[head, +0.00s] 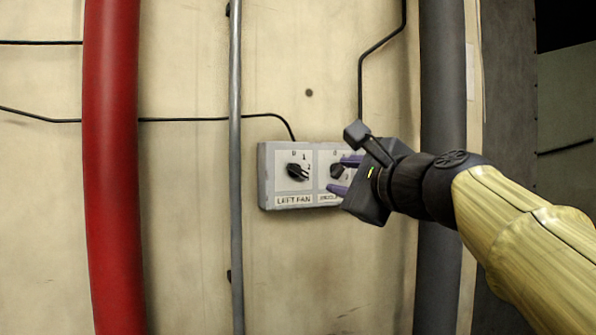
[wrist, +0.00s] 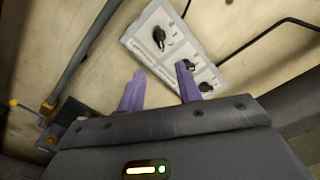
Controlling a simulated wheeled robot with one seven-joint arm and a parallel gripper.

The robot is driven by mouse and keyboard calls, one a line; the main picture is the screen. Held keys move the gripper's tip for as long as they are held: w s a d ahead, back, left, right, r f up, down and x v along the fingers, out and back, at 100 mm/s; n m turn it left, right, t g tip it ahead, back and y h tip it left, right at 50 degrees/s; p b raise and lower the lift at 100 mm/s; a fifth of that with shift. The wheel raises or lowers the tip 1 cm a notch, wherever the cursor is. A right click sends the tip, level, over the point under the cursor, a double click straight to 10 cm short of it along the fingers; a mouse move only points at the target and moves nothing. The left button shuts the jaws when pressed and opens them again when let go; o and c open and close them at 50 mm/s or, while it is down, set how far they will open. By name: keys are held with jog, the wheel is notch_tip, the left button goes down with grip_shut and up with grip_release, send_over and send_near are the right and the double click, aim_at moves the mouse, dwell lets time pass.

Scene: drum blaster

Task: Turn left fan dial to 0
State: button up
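A grey control box (head: 263,185) is mounted on the wall. Its left panel is labelled LEFT FAN and carries a black dial (head: 297,172) with a mark at the top and numbers to its right. The knob lies slanted from upper left to lower right; its exact setting is too small to read. A second dial (head: 337,171) to its right is partly hidden by my gripper (head: 344,175). My gripper is open, its two purple fingers in front of the second panel, right of the left fan dial. In the wrist view the fingers (wrist: 160,87) are apart with nothing between them.
A thin grey pipe (head: 235,150) runs vertically just left of the box, with a thick red pipe (head: 112,160) farther left. A dark grey pipe (head: 441,90) stands behind my arm. Black cables run above the box. The wall below the box is clear.

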aim_at(300, 171)
jog(key=p+x, duration=0.6)
jog(key=x, duration=1.1)
jog(key=shift+w, duration=0.1)
jog(key=c, duration=0.7)
